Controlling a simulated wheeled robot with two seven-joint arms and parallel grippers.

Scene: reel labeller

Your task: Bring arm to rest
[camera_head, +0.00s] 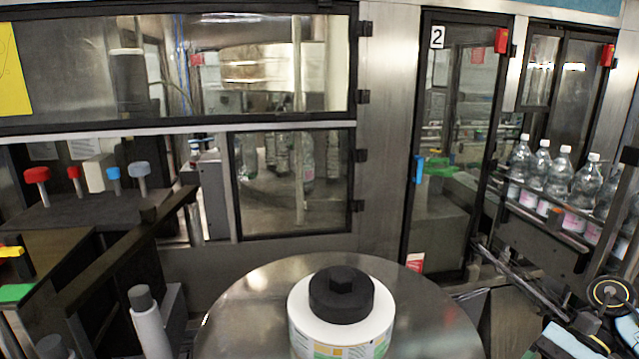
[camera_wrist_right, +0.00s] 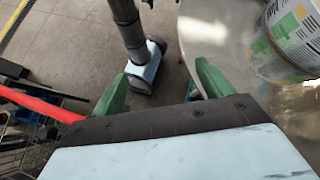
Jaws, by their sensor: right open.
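My right gripper (camera_wrist_right: 162,84) shows in the right wrist view with its two green fingers spread apart and nothing between their tips. The fingers point toward the grey tiled floor and the edge of a round metal table. A label reel (camera_wrist_right: 295,32) on that table lies beyond the right finger, apart from it. In the head view the reel (camera_head: 342,308) is white with a printed coloured side and a black hub cap on top. Neither gripper can be made out in the head view, and my left gripper shows in no view.
The round metal table (camera_head: 235,318) fills the front centre. Behind it stand a glazed machine cabinet (camera_head: 180,262) and a door marked 2 (camera_head: 437,120). Clear bottles (camera_head: 556,182) stand on a conveyor at right. Red and blue knobs (camera_head: 36,175) are at left. A red bar (camera_wrist_right: 42,106) lies left of my right gripper.

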